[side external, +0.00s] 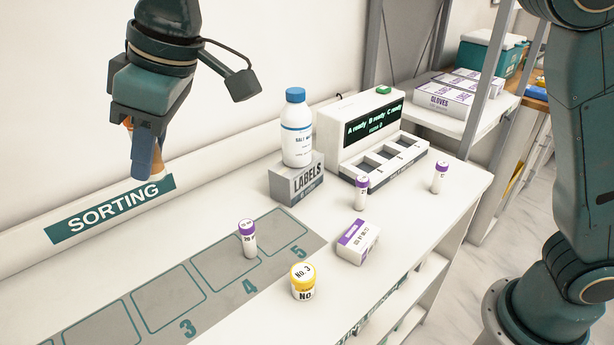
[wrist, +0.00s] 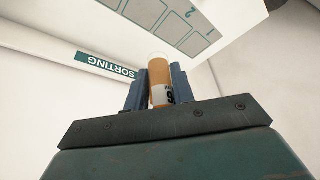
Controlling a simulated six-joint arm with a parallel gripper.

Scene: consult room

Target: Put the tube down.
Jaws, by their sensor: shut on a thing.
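My gripper (side external: 147,155) is at the upper left of the side view, raised well above the counter in front of the SORTING sign. It is shut on an amber tube with a pale end and a white label. The tube (wrist: 159,78) lies between the fingers in the wrist view, the label partly showing a digit. In the side view the fingers mostly hide it. The grey numbered mat (side external: 168,271) lies on the counter below; slots 3, 4 and 5 are readable. A purple-capped tube (side external: 248,241) stands upright on the mat, near the line between slots 4 and 5.
A yellow-capped jar (side external: 303,285), a purple-white box (side external: 358,243) and two purple-capped tubes (side external: 361,194) (side external: 439,178) stand right of the mat. Behind are a LABELS box (side external: 296,184) bearing a blue-capped bottle (side external: 297,135) and a device (side external: 377,140). Slot 3 is clear.

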